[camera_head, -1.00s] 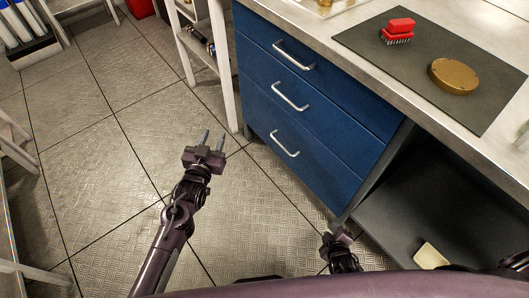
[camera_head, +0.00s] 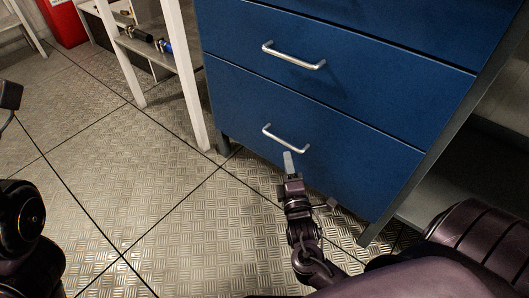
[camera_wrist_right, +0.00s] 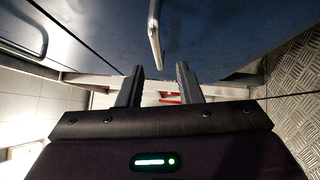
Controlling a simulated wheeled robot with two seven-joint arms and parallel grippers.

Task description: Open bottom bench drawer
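The bottom bench drawer (camera_head: 330,130) is a blue front, shut flush with the cabinet. Its silver bar handle (camera_head: 285,139) also shows in the right wrist view (camera_wrist_right: 154,35), ahead of the gap between my fingers. My right gripper (camera_head: 288,160) is just below and in front of this handle. The right wrist view shows its two fingers (camera_wrist_right: 160,78) apart, with nothing held. Whether the fingertips touch the handle I cannot tell. My left gripper is not clearly in view; only a dark part of my left arm shows at the left edge.
The middle drawer (camera_head: 380,95) above is shut, with a similar handle (camera_head: 293,56). A white-legged shelf (camera_head: 185,80) stands left of the cabinet. An open dark bay (camera_head: 460,170) lies to the right. The tiled floor (camera_head: 130,190) in front is clear.

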